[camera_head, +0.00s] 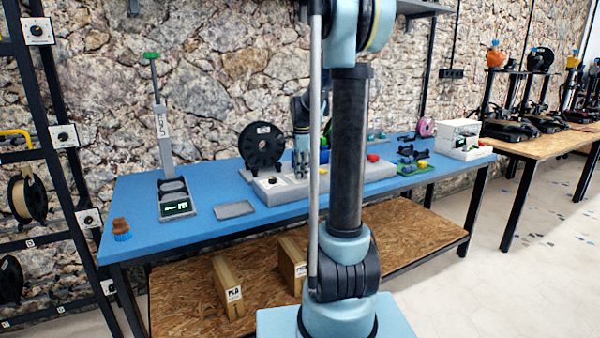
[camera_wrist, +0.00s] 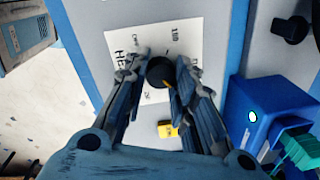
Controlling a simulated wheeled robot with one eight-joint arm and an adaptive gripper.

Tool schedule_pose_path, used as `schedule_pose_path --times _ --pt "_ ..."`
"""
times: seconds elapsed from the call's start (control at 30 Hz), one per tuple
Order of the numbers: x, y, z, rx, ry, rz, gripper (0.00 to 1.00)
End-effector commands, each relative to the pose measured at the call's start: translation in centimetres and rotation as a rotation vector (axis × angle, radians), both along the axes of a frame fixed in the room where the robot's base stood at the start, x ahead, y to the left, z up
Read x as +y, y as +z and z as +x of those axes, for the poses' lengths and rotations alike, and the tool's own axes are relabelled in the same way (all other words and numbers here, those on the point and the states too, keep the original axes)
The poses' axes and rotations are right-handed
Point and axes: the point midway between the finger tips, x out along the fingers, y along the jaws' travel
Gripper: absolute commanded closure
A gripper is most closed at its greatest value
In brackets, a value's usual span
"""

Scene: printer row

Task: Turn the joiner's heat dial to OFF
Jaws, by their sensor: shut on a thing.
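The joiner is a long grey box (camera_head: 350,181) on the blue table in the head view. Its heat dial (camera_wrist: 160,72) is a round black knob with a yellow pointer mark, on a white printed label (camera_wrist: 122,42) in the wrist view. Part of the label's lettering is hidden by my fingers. The yellow mark points toward the lower right of that picture. My gripper (camera_wrist: 161,64) is shut on the dial, one finger on each side. In the head view my gripper (camera_head: 301,168) reaches down to the joiner, and the dial cannot be made out clearly between its fingers.
A second black knob (camera_wrist: 291,29), a blue block (camera_wrist: 262,112) and a small yellow piece (camera_wrist: 167,130) lie close to my fingers. A black spool (camera_head: 261,147) stands behind the joiner.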

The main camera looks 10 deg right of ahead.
Motion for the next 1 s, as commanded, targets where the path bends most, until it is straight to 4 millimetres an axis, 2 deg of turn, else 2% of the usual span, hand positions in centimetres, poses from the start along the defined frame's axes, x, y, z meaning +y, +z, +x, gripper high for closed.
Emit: schedule_pose_path --times 1.0 --pt "-0.24 0.04 0.2 -0.002 0.923 0.0 0.99"
